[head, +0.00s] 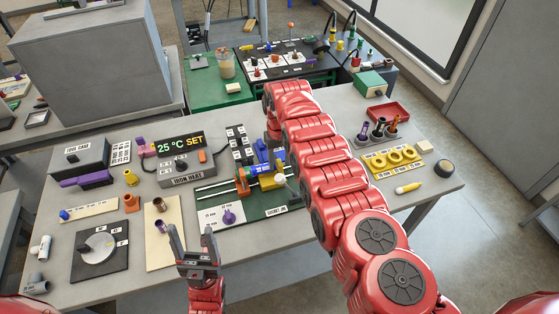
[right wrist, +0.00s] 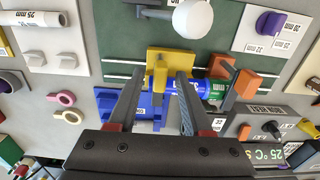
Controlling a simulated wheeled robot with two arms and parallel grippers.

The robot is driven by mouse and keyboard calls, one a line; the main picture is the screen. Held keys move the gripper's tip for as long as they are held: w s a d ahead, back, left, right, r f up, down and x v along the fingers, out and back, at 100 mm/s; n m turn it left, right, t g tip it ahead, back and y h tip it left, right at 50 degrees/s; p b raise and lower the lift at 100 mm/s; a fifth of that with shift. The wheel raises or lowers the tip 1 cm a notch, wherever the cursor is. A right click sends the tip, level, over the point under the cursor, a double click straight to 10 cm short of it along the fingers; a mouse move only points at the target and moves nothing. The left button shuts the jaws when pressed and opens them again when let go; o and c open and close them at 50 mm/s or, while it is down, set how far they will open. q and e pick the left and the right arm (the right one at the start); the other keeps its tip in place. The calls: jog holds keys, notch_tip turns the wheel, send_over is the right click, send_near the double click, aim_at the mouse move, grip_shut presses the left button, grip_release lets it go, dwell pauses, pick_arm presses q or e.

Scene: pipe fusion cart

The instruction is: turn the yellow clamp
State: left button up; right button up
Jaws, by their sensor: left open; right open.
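The yellow clamp (head: 270,181) sits on the green jig board (head: 241,211) with a blue block and rails, near the middle of the table. In the right wrist view the yellow clamp (right wrist: 157,72) stands in front of the blue block (right wrist: 150,104). My right gripper (right wrist: 158,82) is open, with one finger on each side of the clamp and gaps showing beside it. In the head view my right arm reaches over the table and its gripper is hidden. My left gripper (head: 192,236) is open and empty near the table's front edge, left of the jig.
The iron heater box (head: 181,162) stands behind the jig to the left. A dial plate (head: 100,248) lies at the front left. Yellow rings on a plate (head: 396,157) and a red tray (head: 388,112) are at the right. An orange-ended part (right wrist: 248,85) is close beside my right fingers.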

grip_shut()
